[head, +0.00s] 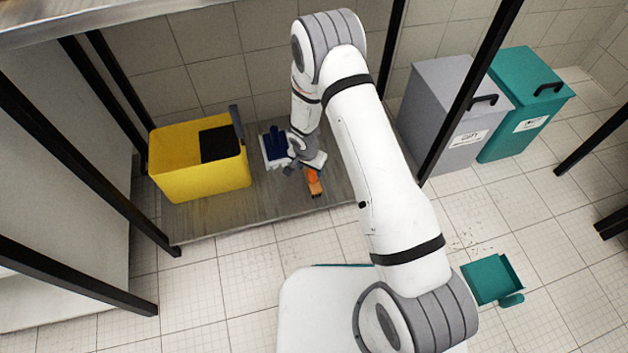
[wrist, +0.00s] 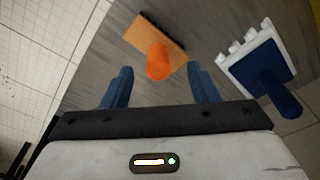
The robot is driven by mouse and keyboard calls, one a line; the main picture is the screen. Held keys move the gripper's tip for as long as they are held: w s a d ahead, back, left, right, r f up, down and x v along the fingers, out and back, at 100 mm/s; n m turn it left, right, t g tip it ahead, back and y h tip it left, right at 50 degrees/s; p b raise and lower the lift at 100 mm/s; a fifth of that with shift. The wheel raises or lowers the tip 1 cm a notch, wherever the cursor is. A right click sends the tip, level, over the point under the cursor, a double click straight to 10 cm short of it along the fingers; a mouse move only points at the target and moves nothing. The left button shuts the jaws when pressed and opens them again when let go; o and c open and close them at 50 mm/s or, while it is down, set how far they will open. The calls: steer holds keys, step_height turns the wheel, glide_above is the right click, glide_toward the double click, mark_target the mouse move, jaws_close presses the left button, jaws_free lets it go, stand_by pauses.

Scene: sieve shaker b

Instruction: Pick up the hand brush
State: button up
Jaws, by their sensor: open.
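An orange brush-like tool (head: 314,184) with a block head and a round orange handle lies on the grey lower shelf (head: 225,215). In the wrist view this orange tool (wrist: 170,42) shows a dark strip along one edge, and its handle end points toward me. My gripper (wrist: 161,74) is open and empty; the handle shows between and just beyond its two blue fingers. In the head view my gripper (head: 304,165) is low over the shelf beside the orange tool. Contact cannot be told. A blue-handled tool with a white, bumpy-edged head (wrist: 262,72) lies to the right.
In the head view the blue-and-white tool (head: 275,143) lies between my gripper and a yellow bin (head: 200,183). Black posts frame the shelf. Grey (head: 437,110) and teal (head: 525,100) bins stand right. A teal dustpan (head: 487,279) lies on the floor near scattered specks.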

mark_target(313, 173)
steer(key=f, duration=0.1)
steer(key=w+f+b, duration=0.1)
steer(key=f, duration=0.1)
steer(key=d+f+b, duration=0.1)
steer(key=f, duration=0.1)
steer(key=shift+w, duration=0.15)
steer(key=shift+r, duration=0.1)
steer(key=shift+c, duration=0.5)
steer(key=c, duration=0.9)
